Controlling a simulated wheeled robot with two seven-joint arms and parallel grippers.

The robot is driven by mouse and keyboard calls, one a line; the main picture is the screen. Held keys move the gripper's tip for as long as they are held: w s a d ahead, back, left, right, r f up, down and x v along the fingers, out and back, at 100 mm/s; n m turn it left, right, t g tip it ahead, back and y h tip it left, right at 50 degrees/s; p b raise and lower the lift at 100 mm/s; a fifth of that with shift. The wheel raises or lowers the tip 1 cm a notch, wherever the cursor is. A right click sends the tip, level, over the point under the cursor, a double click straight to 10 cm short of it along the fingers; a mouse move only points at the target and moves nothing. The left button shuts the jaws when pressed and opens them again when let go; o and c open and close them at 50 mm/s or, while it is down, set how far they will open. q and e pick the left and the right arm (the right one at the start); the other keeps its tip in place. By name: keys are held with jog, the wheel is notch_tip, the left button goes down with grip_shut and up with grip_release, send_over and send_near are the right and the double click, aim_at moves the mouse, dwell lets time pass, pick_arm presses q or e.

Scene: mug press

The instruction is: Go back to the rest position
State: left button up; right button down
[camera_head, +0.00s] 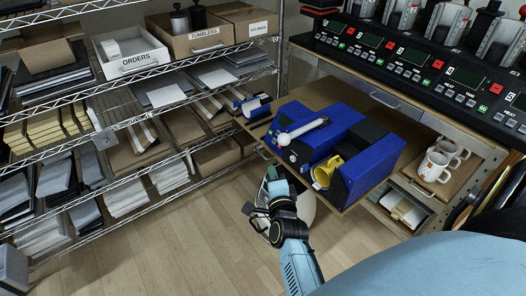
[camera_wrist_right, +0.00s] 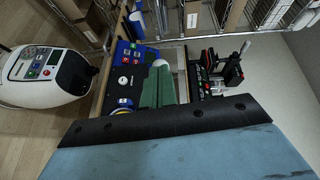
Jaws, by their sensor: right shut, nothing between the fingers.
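My right gripper (camera_head: 270,178) is in front of the blue mug press, low and left of the shelf edge it stands on. It is shut and empty, and its green-grey fingers (camera_wrist_right: 159,88) lie together in the right wrist view. The blue mug press (camera_head: 365,178) stands on a wooden shelf, with a white-handled lever (camera_head: 303,131) across its top. A yellow mug (camera_head: 325,172) sits in the press opening, partly hidden by the blue housing. The gripper appears apart from the press and the mug. My left gripper is not in view.
A wire rack (camera_head: 140,115) with boxes and stacked sheets stands at the left. White mugs (camera_head: 433,167) stand on the right shelf. A row of control panels (camera_head: 420,70) runs along the upper right. The wooden floor (camera_head: 165,245) at the lower left is clear.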

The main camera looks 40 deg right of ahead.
jog(key=s+a+f+n+g+y, duration=0.2)
jog(key=s+a+f+n, duration=0.15)
jog(key=f, duration=0.55)
jog(key=s+a+f+n+g+y+b, duration=0.1)
jog(key=s+a+f+n+y, duration=0.2)
jog(key=a+f+n, duration=0.35)
jog(key=s+a+f+n+g+y, duration=0.2)
jog(key=s+f+n, duration=0.1)
jog(key=f, duration=0.8)
jog(key=s+d+f+n+g, duration=0.1)
jog(key=s+f+n+g, duration=0.2)
jog(key=s, duration=0.7)
jog(key=s+d+f+n+g+b, duration=0.1)
jog(key=s+f+n+g, duration=0.2)
jog(key=s, duration=0.8)
jog(key=s+d+f+n+g, duration=0.1)
jog(key=s+f+n+g, duration=0.2)
jog(key=s+f, duration=0.7)
jog(key=s+n, duration=0.1)
jog(key=n, duration=0.1)
jog(key=shift+d+n, duration=0.15)
jog(key=shift+n, duration=0.25)
jog(key=shift+f, duration=0.1)
